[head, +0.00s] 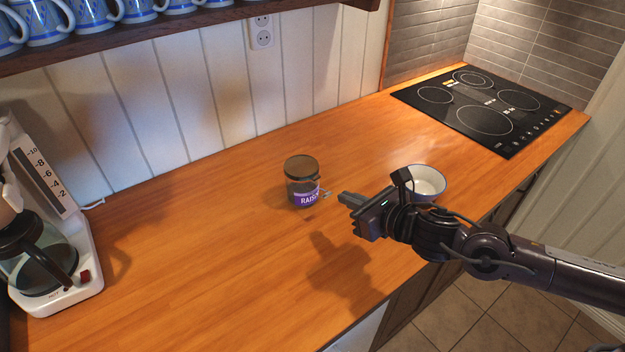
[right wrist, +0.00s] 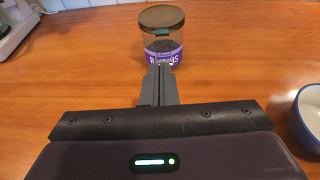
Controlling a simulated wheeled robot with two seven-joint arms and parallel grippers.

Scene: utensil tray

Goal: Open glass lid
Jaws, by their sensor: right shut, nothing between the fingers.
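A glass jar (head: 303,188) with a purple raisins label stands upright on the wooden counter. My left gripper is not in view.
A white bowl with a blue rim (head: 428,181) stands behind my right gripper. A coffee maker (head: 60,240) is at the left, and a black cooktop (head: 480,108) at the back right. A shelf with several mugs (head: 90,14) hangs above. The counter left of the jar is clear.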

